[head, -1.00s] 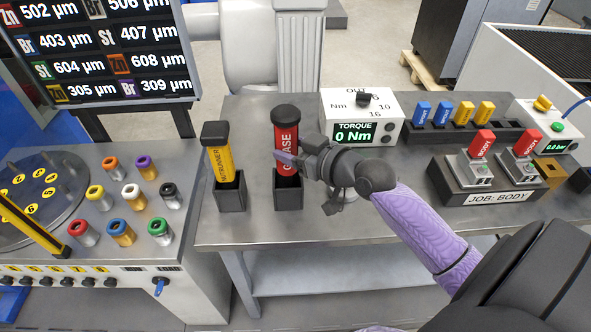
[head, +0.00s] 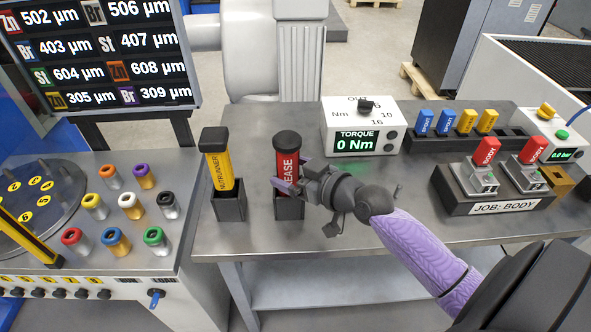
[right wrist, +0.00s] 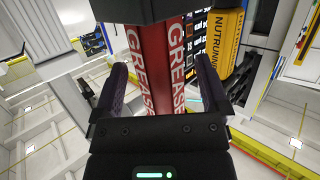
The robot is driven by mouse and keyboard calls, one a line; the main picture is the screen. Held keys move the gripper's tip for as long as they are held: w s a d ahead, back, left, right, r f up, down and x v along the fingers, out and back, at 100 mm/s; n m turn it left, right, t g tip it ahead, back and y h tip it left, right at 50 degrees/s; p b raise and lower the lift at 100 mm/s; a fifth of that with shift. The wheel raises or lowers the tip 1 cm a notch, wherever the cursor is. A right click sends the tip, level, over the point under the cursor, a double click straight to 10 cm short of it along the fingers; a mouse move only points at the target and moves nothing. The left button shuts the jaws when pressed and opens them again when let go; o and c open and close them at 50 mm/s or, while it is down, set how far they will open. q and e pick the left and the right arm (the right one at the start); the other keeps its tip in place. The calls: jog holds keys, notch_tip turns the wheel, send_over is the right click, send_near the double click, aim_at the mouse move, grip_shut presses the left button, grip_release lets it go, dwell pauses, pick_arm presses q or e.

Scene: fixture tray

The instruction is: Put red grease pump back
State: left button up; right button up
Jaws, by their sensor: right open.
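The red grease pump (head: 287,163), with a black cap, stands upright in a dark square holder (head: 289,207) on the grey bench. My right gripper (head: 287,187) is at its lower body, just above the holder, coming in from the right. In the right wrist view the pump (right wrist: 158,70) stands between the two open fingers (right wrist: 160,85), with gaps visible on both sides. The lower end of the pump is hidden inside the holder and behind the gripper. My left gripper is not in view.
The yellow nutrunner (head: 219,167) stands in its own holder (head: 228,206) close to the left. A torque box (head: 361,127) is behind to the right. A job fixture (head: 492,188) with red-topped parts stands right of my arm. Capped cylinders (head: 130,205) are on the left table.

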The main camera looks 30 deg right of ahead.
jog(key=shift+r, duration=0.25)
jog(key=v, duration=1.2)
jog(key=shift+f, duration=0.1)
